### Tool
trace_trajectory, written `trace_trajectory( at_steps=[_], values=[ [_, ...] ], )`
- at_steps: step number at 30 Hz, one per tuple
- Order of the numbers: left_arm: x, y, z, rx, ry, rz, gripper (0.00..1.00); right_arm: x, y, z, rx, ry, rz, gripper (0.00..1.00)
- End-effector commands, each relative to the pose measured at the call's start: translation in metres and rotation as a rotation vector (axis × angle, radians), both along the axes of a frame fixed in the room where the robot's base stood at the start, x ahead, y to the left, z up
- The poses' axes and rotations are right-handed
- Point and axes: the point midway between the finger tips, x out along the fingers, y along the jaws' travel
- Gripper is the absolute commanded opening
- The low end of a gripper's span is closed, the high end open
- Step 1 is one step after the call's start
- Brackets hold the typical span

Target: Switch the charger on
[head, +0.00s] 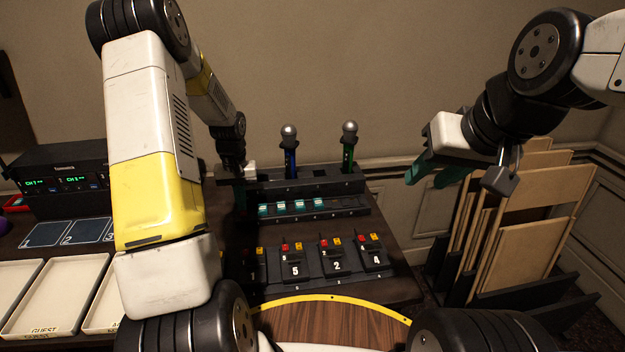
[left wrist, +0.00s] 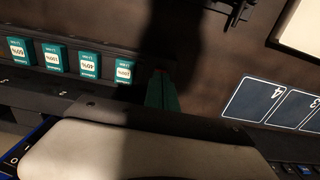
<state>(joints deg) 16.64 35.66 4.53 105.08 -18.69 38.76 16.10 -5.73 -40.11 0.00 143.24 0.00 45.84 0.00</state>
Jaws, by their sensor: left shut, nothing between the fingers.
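The charger is a dark strip (head: 345,208) on the desk, holding several teal battery packs (head: 299,205). In the left wrist view, the packs (left wrist: 88,65) carry white percentage labels. My left gripper (head: 240,200) is at the left end of the charger, partly in shadow. Its teal fingers (left wrist: 161,93) are shut and empty, just beside the end pack in the left wrist view. A faint reddish spot shows near the fingertips; I cannot tell whether it is the switch or touching them. My right gripper (head: 432,175) is open and empty, off the desk's right side.
A stand with two microphones (head: 290,150) rises behind the charger. Numbered packs with red and yellow parts (head: 337,262) lie in front. Trays (head: 60,300), numbered cards (head: 45,235) and a receiver rack (head: 60,180) are at left. Wooden boards (head: 530,210) stand at right.

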Motion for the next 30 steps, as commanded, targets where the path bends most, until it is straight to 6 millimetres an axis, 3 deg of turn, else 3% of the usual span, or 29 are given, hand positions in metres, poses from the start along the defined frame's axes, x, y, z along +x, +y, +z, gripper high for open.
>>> trace_trajectory(
  at_steps=[30],
  values=[
    [0.0001, -0.0002, -0.0089, 0.000, 0.000, 0.000, 0.00, 0.0000, 0.0000, 0.0000, 0.000, 0.000, 0.000, 0.36]
  ],
)
